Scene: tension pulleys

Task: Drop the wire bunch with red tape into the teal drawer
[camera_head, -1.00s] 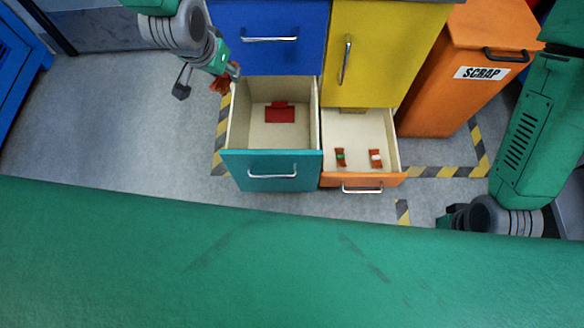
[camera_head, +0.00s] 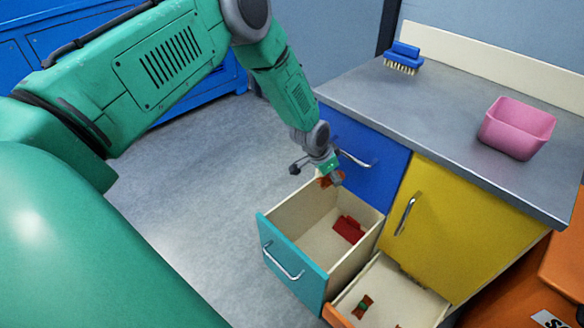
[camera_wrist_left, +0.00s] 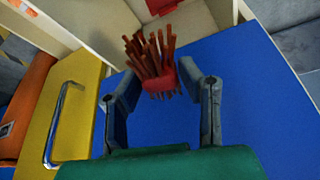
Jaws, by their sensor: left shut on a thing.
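My left gripper (camera_head: 318,172) is shut on the wire bunch with red tape (camera_wrist_left: 160,72). In the left wrist view its reddish-brown wires fan out beyond the fingers, and the red tape sits between the fingertips (camera_wrist_left: 165,88). In the head view the bunch (camera_head: 327,182) is small and partly hidden by the gripper. It appears above the back left corner of the teal drawer (camera_head: 290,270); its exact height is unclear. The drawer is pulled open, with a cream inside and a red object (camera_head: 348,229) on its floor. My right gripper is not in view.
An open orange drawer (camera_head: 340,316) on the right holds a wire bunch with green tape (camera_head: 362,306). A blue front (camera_head: 372,160) and a yellow door (camera_head: 450,225) stand behind the drawers. A pink bin (camera_head: 517,128) and blue brush (camera_head: 404,57) are on the worktop.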

